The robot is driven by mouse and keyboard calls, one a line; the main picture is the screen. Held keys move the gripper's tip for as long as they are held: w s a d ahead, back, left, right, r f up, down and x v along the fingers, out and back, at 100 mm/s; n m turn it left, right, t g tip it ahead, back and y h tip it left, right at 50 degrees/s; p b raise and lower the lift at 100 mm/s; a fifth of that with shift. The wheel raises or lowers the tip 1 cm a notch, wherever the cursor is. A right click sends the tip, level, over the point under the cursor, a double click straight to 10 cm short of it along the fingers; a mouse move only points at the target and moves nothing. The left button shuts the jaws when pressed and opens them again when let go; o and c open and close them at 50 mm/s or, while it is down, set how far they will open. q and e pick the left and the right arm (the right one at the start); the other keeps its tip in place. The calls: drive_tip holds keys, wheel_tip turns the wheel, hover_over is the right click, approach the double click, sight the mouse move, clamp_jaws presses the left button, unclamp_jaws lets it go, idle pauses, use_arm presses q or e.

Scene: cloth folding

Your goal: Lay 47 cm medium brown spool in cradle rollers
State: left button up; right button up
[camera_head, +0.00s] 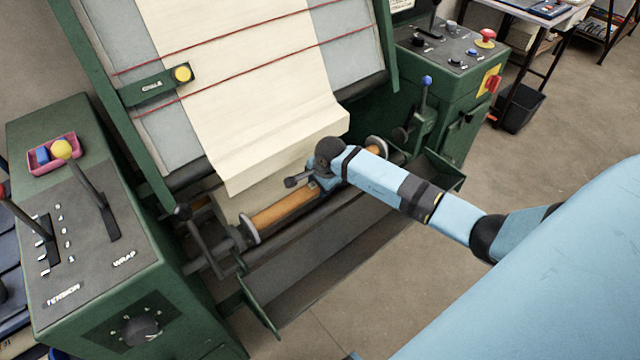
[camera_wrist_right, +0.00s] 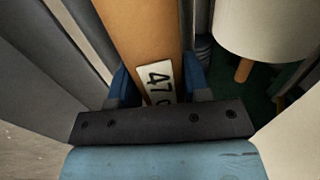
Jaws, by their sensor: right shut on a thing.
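The medium brown spool (camera_head: 285,211) lies lengthwise at the front of the green machine, with grey end discs, below the hanging cream cloth (camera_head: 235,90). In the right wrist view the spool (camera_wrist_right: 140,35) carries a white label (camera_wrist_right: 158,84) reading 47, the rest partly hidden. My right gripper (camera_head: 318,184) is at the middle of the spool; in the wrist view its blue fingers (camera_wrist_right: 158,88) are on both sides of the spool, shut on it. The dark rollers (camera_head: 330,212) run alongside the spool; whether it rests on them I cannot tell. My left gripper is not in view.
A control box (camera_head: 85,235) with levers stands at the left, with a pink tray (camera_head: 54,155) on it. Another control box (camera_head: 455,65) stands at the right. A grey trough (camera_head: 330,245) lies in front of the rollers. Open floor (camera_head: 560,130) is at the right.

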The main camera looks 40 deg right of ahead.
drive_tip(key=shift+f, duration=0.25)
drive_tip(key=o, duration=1.2)
drive_tip(key=shift+c, duration=0.2)
drive_tip(key=shift+r, duration=0.3)
drive_tip(key=v, duration=1.3)
drive_tip(key=shift+s+r, duration=0.1)
drive_tip(key=shift+s, duration=0.05)
